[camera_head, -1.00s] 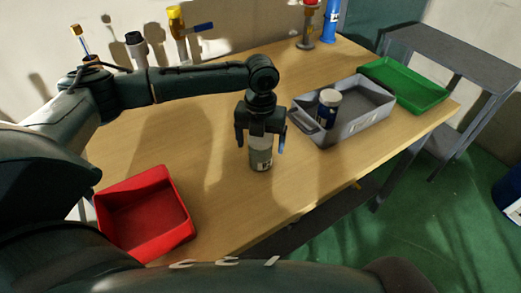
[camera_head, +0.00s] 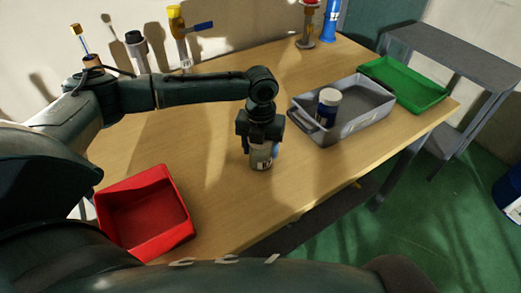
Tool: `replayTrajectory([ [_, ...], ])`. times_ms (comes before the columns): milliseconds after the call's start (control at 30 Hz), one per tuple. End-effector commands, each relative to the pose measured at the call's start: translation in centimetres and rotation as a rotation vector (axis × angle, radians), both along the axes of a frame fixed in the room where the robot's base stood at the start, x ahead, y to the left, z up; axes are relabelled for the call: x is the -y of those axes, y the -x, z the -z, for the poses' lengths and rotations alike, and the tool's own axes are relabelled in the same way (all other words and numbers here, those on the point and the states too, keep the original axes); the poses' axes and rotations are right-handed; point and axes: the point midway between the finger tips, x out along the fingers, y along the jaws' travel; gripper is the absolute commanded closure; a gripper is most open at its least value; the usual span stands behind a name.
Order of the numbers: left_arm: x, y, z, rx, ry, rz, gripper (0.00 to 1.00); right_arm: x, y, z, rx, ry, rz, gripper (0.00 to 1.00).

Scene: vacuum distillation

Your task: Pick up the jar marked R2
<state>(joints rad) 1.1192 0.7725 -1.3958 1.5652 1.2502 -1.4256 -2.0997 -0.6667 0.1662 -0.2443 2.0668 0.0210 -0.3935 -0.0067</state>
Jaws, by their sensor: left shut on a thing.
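A grey jar (camera_head: 261,158) with a white label stands upright on the wooden table, near its middle. The mark on the label is too small to read for sure. My left gripper (camera_head: 261,146) points down over the jar and is shut on it, covering its upper part. A second jar (camera_head: 327,107), dark blue with a white lid, stands in the grey tray (camera_head: 357,124) to the right. My right gripper is not in view.
A red bin (camera_head: 146,246) sits at the table's front left. A green tray (camera_head: 425,103) lies at the right end. Valves and fittings, one with a yellow top (camera_head: 177,37), stand along the back wall. The table (camera_head: 215,185) around the jar is clear.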

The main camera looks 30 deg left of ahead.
Motion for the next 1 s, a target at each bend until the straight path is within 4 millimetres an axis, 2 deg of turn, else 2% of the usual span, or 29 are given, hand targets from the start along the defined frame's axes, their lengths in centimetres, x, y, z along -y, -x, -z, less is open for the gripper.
replayTrajectory([
  [167, 0.0, -0.1, -0.1, 0.002, 0.000, -0.001, 0.73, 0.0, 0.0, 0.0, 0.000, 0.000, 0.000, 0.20],
  [367, 0.0, -0.1, -0.2, 0.002, 0.000, -0.001, 0.73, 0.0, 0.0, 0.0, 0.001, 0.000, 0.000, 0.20],
  [467, 0.0, -0.1, -1.0, 0.004, 0.001, -0.001, 0.73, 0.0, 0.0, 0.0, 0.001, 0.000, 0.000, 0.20],
  [800, 0.0, -0.1, -7.4, 0.006, 0.003, 0.000, 0.73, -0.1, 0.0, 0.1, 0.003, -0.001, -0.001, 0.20],
  [1000, 0.1, 0.1, -9.7, 0.001, 0.002, -0.042, 0.73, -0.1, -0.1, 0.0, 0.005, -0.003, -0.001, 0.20],
])
